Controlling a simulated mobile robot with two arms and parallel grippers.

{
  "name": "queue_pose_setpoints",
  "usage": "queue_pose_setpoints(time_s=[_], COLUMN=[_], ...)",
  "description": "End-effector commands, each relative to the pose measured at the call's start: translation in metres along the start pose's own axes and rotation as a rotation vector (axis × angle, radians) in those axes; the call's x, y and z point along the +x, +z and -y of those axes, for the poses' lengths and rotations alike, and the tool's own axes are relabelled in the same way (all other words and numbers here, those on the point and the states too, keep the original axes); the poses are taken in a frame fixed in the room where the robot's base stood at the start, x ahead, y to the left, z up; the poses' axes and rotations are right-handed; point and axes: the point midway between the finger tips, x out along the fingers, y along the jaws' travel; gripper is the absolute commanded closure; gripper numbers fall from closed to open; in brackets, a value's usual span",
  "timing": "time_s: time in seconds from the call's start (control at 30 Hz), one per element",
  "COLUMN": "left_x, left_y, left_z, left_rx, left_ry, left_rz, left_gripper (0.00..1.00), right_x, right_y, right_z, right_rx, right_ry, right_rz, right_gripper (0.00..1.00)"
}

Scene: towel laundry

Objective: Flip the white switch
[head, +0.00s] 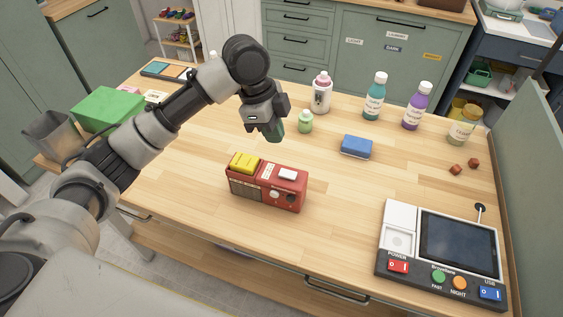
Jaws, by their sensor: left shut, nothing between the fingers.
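A red box-shaped device (266,196) like a small radio stands on the wooden table in the middle of the head view. A white switch (288,174) sits on its top right, beside a yellow block-like part (244,162) on its top left. Its front has a grille and round knobs. My left gripper (273,132) points down above and behind the red device, shut and empty, apart from the switch. Which way the switch is tipped is too small to tell. My right gripper is out of view.
A grey console (441,290) with a dark screen, red and blue switches and round buttons lies at the right. A blue sponge-like block (356,146), a small green bottle (305,122) and taller bottles (374,97) stand behind. A green box (107,108) is at the left. The front middle is clear.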

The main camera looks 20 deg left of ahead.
Motion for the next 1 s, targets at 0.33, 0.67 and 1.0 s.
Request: queue_pose_setpoints(time_s=[0.33, 0.67, 1.0], left_x=[-0.033, -0.03, 0.021], left_y=[0.006, 0.005, 0.004], left_z=[0.011, 0.011, 0.009], left_rx=[0.035, 0.034, 0.034], left_ry=[0.015, 0.016, 0.021], left_rz=[0.005, 0.004, 0.004], left_gripper=[1.0, 1.0, 1.0], right_x=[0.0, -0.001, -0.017], right_y=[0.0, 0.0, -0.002], right_z=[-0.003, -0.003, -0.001], right_rx=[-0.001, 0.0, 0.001], right_ry=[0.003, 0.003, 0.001], right_rz=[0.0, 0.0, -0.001], right_gripper=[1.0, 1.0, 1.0])
